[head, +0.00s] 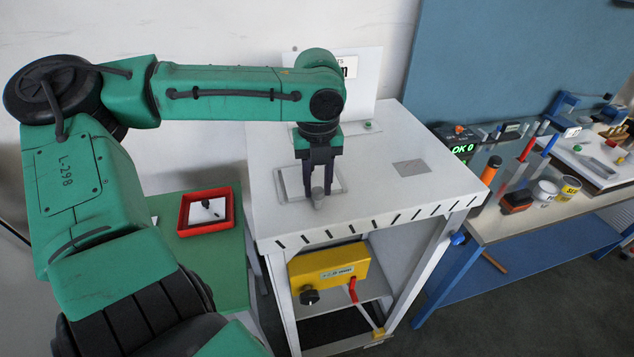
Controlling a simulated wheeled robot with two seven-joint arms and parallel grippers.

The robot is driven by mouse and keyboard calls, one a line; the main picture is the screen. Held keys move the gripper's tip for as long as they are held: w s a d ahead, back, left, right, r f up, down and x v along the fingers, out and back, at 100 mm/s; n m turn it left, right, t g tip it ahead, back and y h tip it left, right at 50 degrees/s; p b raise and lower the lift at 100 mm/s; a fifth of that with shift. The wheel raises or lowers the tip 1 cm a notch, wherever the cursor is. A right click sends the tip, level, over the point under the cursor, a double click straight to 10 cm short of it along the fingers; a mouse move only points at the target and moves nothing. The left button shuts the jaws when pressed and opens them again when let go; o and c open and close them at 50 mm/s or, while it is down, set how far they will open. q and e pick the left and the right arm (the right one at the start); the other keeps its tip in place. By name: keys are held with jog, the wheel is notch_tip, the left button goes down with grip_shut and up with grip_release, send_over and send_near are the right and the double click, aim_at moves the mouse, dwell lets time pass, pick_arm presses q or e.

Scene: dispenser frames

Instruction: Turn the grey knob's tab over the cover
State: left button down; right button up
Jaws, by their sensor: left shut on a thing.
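The grey knob (317,200) stands on the white top of the dispenser frame, near its front edge. My left gripper (318,188) comes down from above and is shut on the knob, with its two dark fingers pointing down. A light grey rectangular cover (288,187) lies flat in the top, just behind and around the gripper. The fingers hide part of the cover. The knob's tab cannot be told apart at this size, so I cannot tell which way it points. My right gripper is not in view.
The white frame top (385,185) is mostly clear, with a grey plate (412,167) at right. A red tray (181,222) sits on the green table at left. A yellow box (330,266) is on the shelf below. A tool-covered bench (480,228) stands at right.

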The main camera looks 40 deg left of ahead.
aim_at(318, 192)
pick_arm(q)
jog(key=shift+s+f+m, duration=0.15)
jog(key=shift+f+m, duration=0.1)
jog(key=shift+m, duration=0.55)
jog(key=shift+d, duration=0.1)
jog(key=c, duration=0.6)
grip_release()
jog(key=shift+r, duration=0.2)
notch_tip(318, 192, up, 15)
jog(key=shift+f+b, duration=0.2)
jog(key=shift+b, duration=0.3)
jog(key=shift+d, duration=0.1)
